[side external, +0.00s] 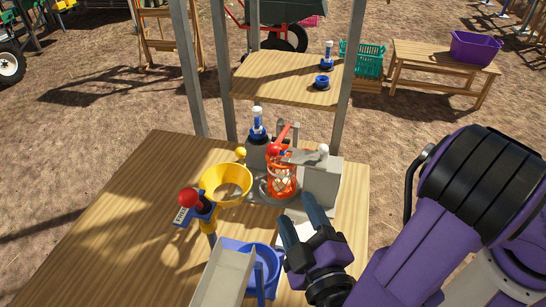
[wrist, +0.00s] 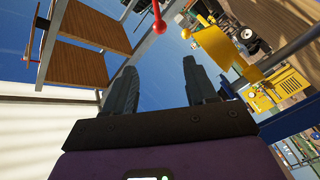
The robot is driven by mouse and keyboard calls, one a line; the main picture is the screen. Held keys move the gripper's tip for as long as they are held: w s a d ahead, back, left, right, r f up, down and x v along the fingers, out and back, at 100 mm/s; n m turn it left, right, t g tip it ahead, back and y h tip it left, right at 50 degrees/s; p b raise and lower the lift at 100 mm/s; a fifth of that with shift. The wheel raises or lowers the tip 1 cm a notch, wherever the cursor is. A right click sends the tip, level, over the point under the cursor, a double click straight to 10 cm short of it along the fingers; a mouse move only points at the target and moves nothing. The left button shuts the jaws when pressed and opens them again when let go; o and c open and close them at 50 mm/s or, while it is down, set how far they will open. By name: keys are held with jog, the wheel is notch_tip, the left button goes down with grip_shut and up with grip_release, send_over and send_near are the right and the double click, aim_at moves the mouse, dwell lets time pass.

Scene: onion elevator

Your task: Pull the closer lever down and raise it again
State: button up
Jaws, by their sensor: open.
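A lever with a red ball knob (side external: 188,197) stands at the front left of the tabletop device, beside a blue labelled plate and a yellow ring-shaped funnel (side external: 227,181). Farther back, a second red-tipped lever (side external: 283,134) rises by an orange basket (side external: 281,182). My gripper (side external: 298,213) is open and empty, low in front of the grey block, to the right of both levers and apart from them. In the wrist view, a red ball (wrist: 159,27) shows beyond my open fingers (wrist: 158,68); I cannot tell which lever it belongs to.
A grey chute (side external: 226,275) and a blue bowl (side external: 264,262) stand at the table's front. A grey block (side external: 321,185) with a white-knobbed arm stands behind my gripper. A wooden shelf (side external: 285,88) on metal posts is above. The table's left side is clear.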

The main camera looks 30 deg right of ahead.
notch_tip(320, 180, up, 19)
jog(key=m+g+y, duration=0.2)
jog(key=m+g, duration=1.1)
jog(key=g, duration=0.1)
send_over(274, 155)
jog(key=s+a, duration=0.3)
jog(key=x, duration=0.7)
jog(key=s+x, duration=0.1)
jog(key=x, duration=0.7)
jog(key=a+x, duration=0.1)
jog(key=x, duration=0.6)
jog(key=shift+s+f, duration=0.3)
jog(key=shift+f, duration=0.25)
grip_shut()
